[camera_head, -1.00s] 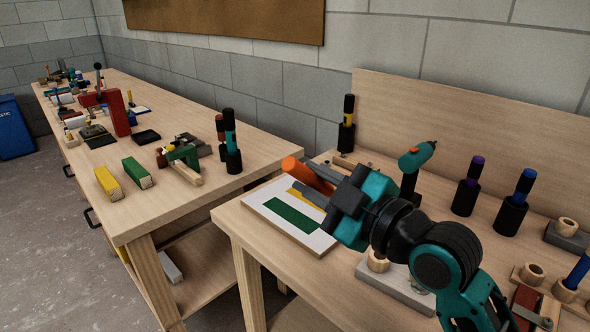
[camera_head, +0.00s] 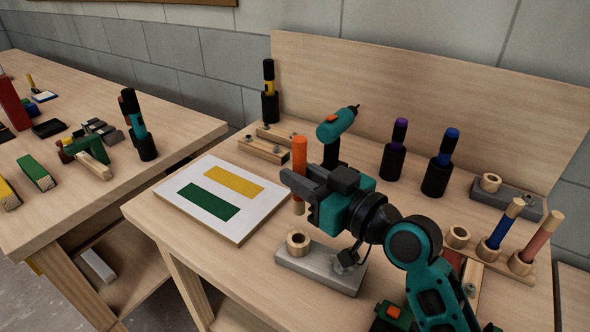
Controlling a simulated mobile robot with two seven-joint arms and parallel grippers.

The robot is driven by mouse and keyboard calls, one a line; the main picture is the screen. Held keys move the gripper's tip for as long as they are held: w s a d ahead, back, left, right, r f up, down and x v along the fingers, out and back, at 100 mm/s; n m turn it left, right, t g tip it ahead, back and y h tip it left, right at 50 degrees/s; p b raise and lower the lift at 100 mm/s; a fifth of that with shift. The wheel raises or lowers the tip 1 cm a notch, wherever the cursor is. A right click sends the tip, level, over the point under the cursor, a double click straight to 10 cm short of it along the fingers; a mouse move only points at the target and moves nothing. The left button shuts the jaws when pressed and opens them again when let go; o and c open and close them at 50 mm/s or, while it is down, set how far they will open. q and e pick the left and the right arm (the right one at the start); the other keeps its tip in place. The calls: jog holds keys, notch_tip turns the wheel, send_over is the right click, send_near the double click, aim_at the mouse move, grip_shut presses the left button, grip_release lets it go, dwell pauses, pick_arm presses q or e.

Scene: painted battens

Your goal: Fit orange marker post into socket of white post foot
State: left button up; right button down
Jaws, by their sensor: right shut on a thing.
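My right gripper (camera_head: 302,186) is shut on the orange marker post (camera_head: 299,154). The post stands about upright in the jaws, with its bare wooden lower end (camera_head: 299,208) showing below them. The white post foot (camera_head: 325,266) is a pale block on the bench, with a round wooden socket (camera_head: 298,241) at its left end. The socket looks empty. In the picture the post's lower end is just above the socket and apart from it. The exact depth between them is hard to tell. My left gripper is not in view.
A white board (camera_head: 238,225) with yellow and green patches lies left of the foot. A teal drill (camera_head: 338,125) stands behind the gripper. A dark grey foot (camera_head: 505,198) and feet holding blue (camera_head: 505,225) and pink (camera_head: 540,237) posts are to the right. Black-based bottles stand behind.

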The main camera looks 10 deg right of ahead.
aim_at(303, 205)
jog(key=shift+s+h, duration=0.1)
jog(key=shift+h, duration=0.2)
jog(key=shift+m+t+h, duration=0.3)
jog(key=shift+f+b, duration=2.25)
jog(key=shift+f, duration=0.7)
